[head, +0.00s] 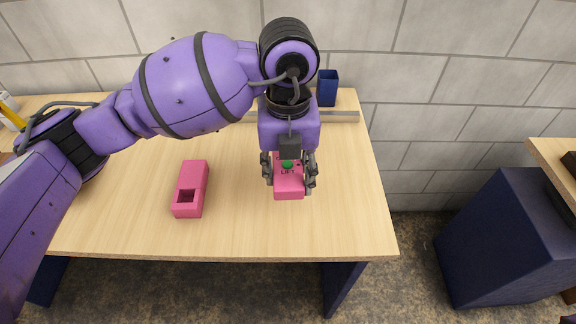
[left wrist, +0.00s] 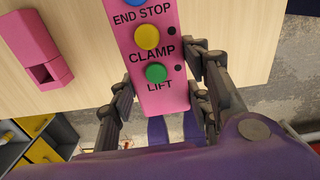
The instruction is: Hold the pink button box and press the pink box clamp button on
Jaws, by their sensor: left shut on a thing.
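The pink button box (head: 288,188) is between the fingers of my left gripper (head: 289,177), which is shut on it near the right end of the table. In the left wrist view the pink button box (left wrist: 161,102) shows a green button (left wrist: 156,73) labelled LIFT, a yellow clamp button (left wrist: 146,37) labelled CLAMP, and part of a blue button labelled END STOP at the top edge. Small dark spots beside the yellow and green buttons look unlit. In the head view my gripper hides much of the box's face. My right gripper is not in view.
A pink holder with a square recess (head: 191,188) lies on the wooden table (head: 130,225), left of my gripper. A dark blue cup (head: 328,88) and a grey rail (head: 335,117) are at the back. A dark blue cabinet (head: 495,240) stands to the right, beyond a floor gap.

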